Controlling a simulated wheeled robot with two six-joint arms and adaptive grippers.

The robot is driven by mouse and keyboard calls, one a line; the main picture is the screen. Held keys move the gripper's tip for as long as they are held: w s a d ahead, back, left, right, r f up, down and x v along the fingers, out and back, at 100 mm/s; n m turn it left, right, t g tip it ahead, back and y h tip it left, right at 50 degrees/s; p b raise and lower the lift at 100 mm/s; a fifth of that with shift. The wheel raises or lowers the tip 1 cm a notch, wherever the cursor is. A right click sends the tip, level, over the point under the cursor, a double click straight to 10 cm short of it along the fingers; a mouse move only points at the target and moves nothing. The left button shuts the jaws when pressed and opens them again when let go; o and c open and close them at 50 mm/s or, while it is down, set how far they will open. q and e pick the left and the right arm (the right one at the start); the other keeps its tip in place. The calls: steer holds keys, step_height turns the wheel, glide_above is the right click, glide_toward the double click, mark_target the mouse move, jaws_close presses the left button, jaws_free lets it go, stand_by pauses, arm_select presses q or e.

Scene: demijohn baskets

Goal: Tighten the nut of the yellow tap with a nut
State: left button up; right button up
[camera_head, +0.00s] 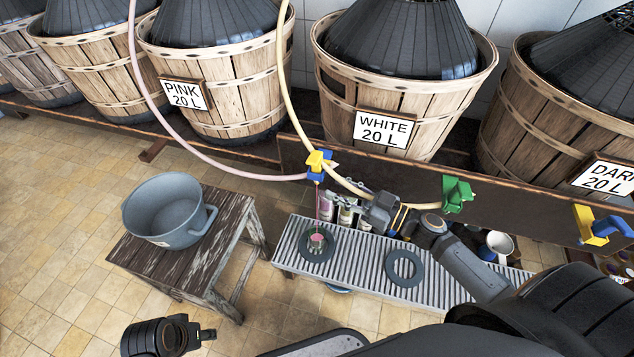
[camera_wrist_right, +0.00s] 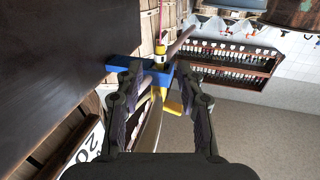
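A yellow tap with blue parts (camera_head: 318,163) is on the plank below the baskets, at the end of the pink hose. A thin pink line runs down from it to a glass (camera_head: 317,240) on the slatted bench. My right gripper (camera_head: 372,207) is to the right of this tap, fingers toward it. In the right wrist view, its two fingers are apart and the tap's blue and yellow parts (camera_wrist_right: 158,62) show between and beyond the tips; contact cannot be told. The nut cannot be made out clearly. My left gripper (camera_head: 203,334) is low at the left, away from the taps; its fingers are unclear.
A green tap (camera_head: 457,193) and another yellow-and-blue tap (camera_head: 598,226) sit further right on the plank. A yellowish hose (camera_head: 287,95) hangs near the right gripper. The slatted bench (camera_head: 358,268) carries two dark rings. A grey pot (camera_head: 165,208) stands on a wooden stool (camera_head: 155,268).

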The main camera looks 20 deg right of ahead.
mark_target(316, 180)
steer(key=x, duration=0.5)
steer(key=shift+w+a+r+p, duration=0.15)
steer(key=shift+w+a+p, duration=0.1)
steer(key=shift+p, duration=0.1)
steer(key=shift+w+a, duration=0.45)
steer(key=shift+f, duration=0.2)
jaws_close()
